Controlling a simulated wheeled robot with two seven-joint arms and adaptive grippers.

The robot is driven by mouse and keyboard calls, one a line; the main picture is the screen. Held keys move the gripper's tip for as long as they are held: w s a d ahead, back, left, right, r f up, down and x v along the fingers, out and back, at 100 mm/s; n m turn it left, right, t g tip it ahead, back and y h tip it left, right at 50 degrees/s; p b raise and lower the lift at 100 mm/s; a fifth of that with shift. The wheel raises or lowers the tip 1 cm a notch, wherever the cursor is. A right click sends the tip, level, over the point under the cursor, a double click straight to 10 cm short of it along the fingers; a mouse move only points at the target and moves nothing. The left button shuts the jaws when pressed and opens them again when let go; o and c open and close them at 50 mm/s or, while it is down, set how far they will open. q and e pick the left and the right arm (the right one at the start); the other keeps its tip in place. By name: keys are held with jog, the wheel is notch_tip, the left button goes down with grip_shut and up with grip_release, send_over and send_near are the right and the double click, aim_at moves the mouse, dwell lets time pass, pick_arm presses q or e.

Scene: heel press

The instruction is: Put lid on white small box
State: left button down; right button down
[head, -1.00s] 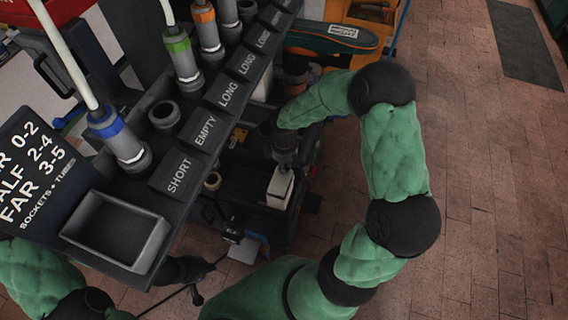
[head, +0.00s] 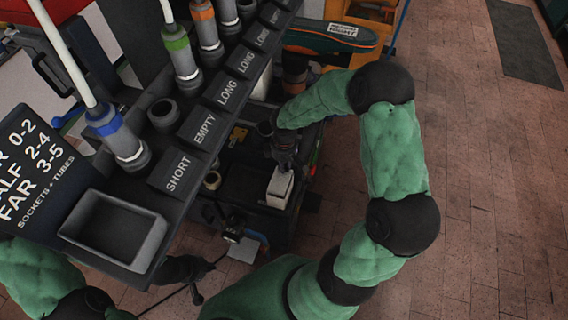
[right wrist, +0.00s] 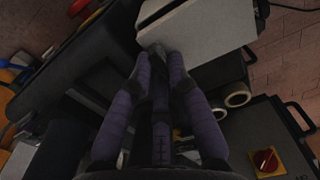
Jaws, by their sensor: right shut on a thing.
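The white small box (head: 280,188) stands on a dark surface below the shelf in the head view. My right gripper (head: 284,160) points down at its top end. In the right wrist view a broad white panel (right wrist: 205,38) lies just beyond the fingertips, with a narrow pale strip along its upper left side. My right gripper (right wrist: 158,58) is shut there with its fingertips at the panel's near edge. The held piece looks like the lid, though lid and box are hard to tell apart. A dark shape low in the head view may be my left gripper (head: 186,268); its fingers are unclear.
A dark shelf with labelled sockets (head: 200,128), tubes and an empty tray (head: 112,230) overhangs the area on the left. In the right wrist view, pale rings (right wrist: 237,98) and a red knob on a yellow plate (right wrist: 267,160) are close by. Brick floor is open at right.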

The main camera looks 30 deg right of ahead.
jog(key=shift+f, duration=0.35)
dwell(0.3)
jog(key=shift+f+b, duration=0.45)
jog(key=shift+b, duration=0.1)
jog(key=shift+f+b, duration=0.45)
jog(key=shift+f, duration=0.3)
dwell(1.8)
jog(key=c, duration=0.6)
grip_release()
jog(key=shift+r, duration=0.2)
jog(key=shift+r+p, duration=2.9)
jog(key=shift+r, duration=0.5)
